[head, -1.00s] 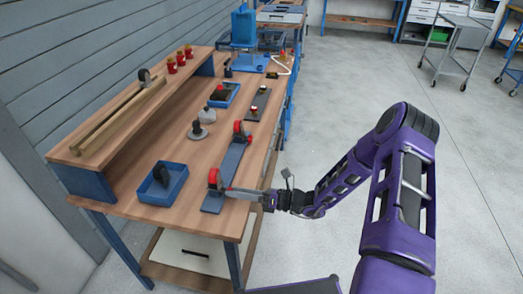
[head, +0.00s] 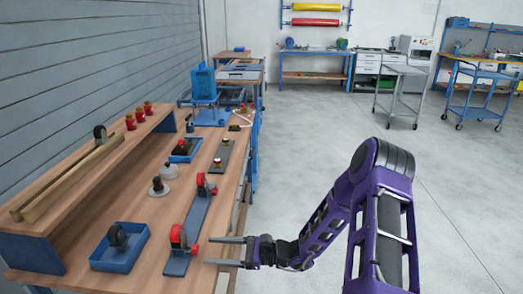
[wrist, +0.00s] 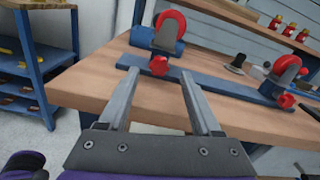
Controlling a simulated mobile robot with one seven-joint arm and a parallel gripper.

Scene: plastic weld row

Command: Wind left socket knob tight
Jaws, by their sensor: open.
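A grey-blue bar (head: 197,217) lies along the bench with two socket blocks, each with a red arched clamp. The near one (head: 179,237) is the left socket (wrist: 142,37) in the wrist view. Its red knob (wrist: 158,65) faces me; it also shows in the head view (head: 195,249). The far one is the right socket (wrist: 272,88), with its own red knob (wrist: 286,101). My gripper (head: 211,251) is open and empty, its tips just right of the left knob. In the wrist view my fingers (wrist: 160,73) point at that knob, one to each side; contact cannot be told.
A blue tray (head: 98,264) with a black wheel (head: 118,236) stands left of the bar. Grey round parts (head: 158,188) and another blue tray (head: 174,158) stand farther back. A raised shelf (head: 62,172) runs along the left. Open floor (head: 310,150) lies right of the bench.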

